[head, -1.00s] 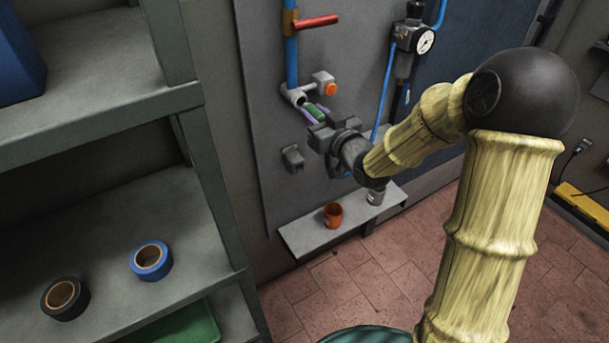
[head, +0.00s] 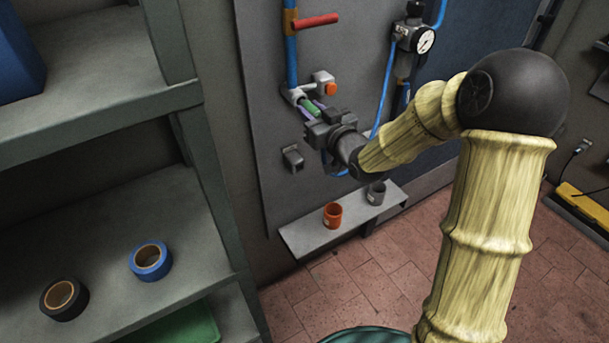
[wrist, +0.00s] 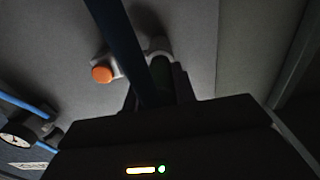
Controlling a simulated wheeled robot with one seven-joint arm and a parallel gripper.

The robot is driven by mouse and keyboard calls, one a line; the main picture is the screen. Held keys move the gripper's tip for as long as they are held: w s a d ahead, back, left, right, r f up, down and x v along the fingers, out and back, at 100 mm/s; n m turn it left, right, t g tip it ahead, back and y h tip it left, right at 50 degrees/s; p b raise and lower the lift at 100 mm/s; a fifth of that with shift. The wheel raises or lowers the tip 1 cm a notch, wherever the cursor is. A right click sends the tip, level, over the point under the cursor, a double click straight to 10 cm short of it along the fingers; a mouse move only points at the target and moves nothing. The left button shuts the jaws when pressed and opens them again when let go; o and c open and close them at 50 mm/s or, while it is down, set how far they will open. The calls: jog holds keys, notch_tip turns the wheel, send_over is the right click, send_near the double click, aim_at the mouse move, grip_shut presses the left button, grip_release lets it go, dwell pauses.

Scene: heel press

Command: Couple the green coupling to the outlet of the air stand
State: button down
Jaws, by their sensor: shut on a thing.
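The green coupling (head: 312,108) is between the fingers of my gripper (head: 309,106), which is shut on it. It points up and left toward the outlet (head: 293,95), the pale fitting at the bottom of the blue pipe on the air stand's panel (head: 262,150). The coupling's front end is right at the outlet's mouth; whether it is seated cannot be told. In the dark wrist view the coupling (wrist: 161,70) shows dimly, in line with the outlet (wrist: 158,46) and partly hidden by a finger.
An orange button (head: 330,89) on a pale box sits just right of the outlet. A red-handled valve (head: 315,21) is above. A gauge (head: 425,41) and blue hose are to the right. Below, a ledge (head: 300,240) holds an orange cup (head: 332,215) and a grey cup (head: 376,193).

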jog(key=shift+w+a+r, duration=0.1)
jog(key=shift+w+a, duration=0.3)
jog(key=shift+w, duration=0.15)
jog(key=c, duration=1.1)
grip_release()
jog(key=shift+o, duration=0.2)
jog(key=b+v, duration=0.7)
jog(key=v, duration=1)
jog(key=shift+d, duration=0.2)
